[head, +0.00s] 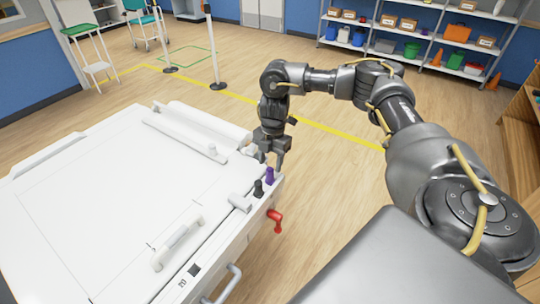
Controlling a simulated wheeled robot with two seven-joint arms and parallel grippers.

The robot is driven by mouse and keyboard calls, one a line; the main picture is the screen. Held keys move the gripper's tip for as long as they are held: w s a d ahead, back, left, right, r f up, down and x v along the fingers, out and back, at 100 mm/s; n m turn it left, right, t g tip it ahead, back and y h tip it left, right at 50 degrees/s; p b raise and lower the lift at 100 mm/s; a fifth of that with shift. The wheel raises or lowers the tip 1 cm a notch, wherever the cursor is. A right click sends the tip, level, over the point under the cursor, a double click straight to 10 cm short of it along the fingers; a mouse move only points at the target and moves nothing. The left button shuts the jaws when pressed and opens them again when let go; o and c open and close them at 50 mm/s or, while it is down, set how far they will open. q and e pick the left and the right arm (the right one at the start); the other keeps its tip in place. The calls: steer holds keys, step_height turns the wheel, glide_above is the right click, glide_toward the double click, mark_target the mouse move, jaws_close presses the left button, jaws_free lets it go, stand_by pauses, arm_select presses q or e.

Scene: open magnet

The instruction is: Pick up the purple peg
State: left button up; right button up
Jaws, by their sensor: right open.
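A purple peg (269,176) stands upright near the right corner of the white table (90,220). A black peg (258,189) stands just to its left and nearer to me. My right gripper (271,162) points down from above, just behind and over the purple peg. Its jaws are open and appear empty. A small gap seems to lie between the fingertips and the peg top, but I cannot tell the exact distance. My left gripper is not in the view.
A red handle (275,220) sticks out from the table's right side. A white handle (178,243) and a white roll-like bar (186,137) lie on the top. Posts (214,50) and shelves (420,35) stand farther back. The floor right of the table is clear.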

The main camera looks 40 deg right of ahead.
mark_target(270, 169)
steer(key=f, duration=0.2)
steer(key=f+p, duration=0.1)
steer(key=f, duration=0.1)
steer(key=shift+s+a, duration=0.15)
steer(key=shift+a, duration=0.05)
jaws_close()
